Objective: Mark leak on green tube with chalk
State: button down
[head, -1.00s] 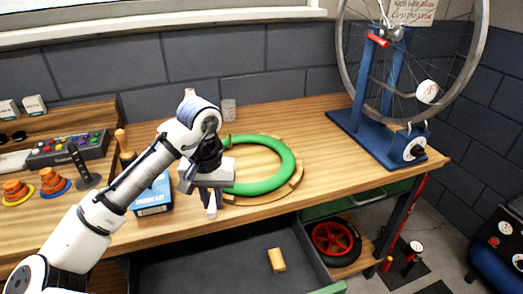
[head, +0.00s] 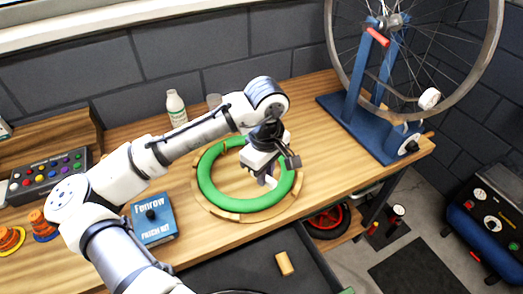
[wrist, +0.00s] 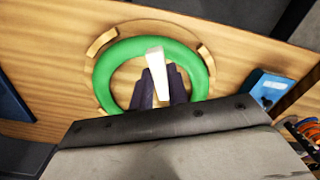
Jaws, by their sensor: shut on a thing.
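The green tube (head: 208,186) lies as a ring on a round wooden holder (head: 240,216) on the bench; it also shows in the wrist view (wrist: 104,72). My gripper (head: 268,171) is above the right part of the ring, pointing down. It is shut on a white chalk stick (wrist: 158,70), whose tip juts past the dark fingers. In the wrist view the chalk overlaps the ring's open middle and reaches towards the tube's edge. I cannot tell whether the chalk touches the tube. No leak or chalk mark is discernible. My arm hides part of the ring.
A blue patch kit box (head: 152,222) stands left of the ring. A white bottle (head: 176,110) and a small jar (head: 214,101) stand behind it. A blue wheel stand (head: 357,95) is at the right. The drawer below holds a wooden block (head: 285,263).

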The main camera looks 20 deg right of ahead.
aim_at(269, 199)
jog(key=shift+s+f+b, duration=0.2)
jog(key=shift+f+b, duration=0.8)
jog(key=shift+b, duration=0.05)
notch_tip(269, 199, down, 5)
jog(key=b, duration=0.5)
jog(key=shift+f, duration=0.5)
jog(key=shift+d+r, duration=0.1)
jog(key=shift+d, duration=0.1)
jog(key=shift+w+d, duration=0.15)
jog(key=shift+d, duration=0.3)
jog(key=shift+a, duration=0.25)
jog(key=shift+s+a, duration=0.25)
jog(key=shift+a, duration=0.7)
jog(key=shift+d+p, duration=0.15)
jog(key=shift+p, duration=0.15)
jog(key=shift+w+d, duration=0.2)
jog(key=shift+d, duration=0.8)
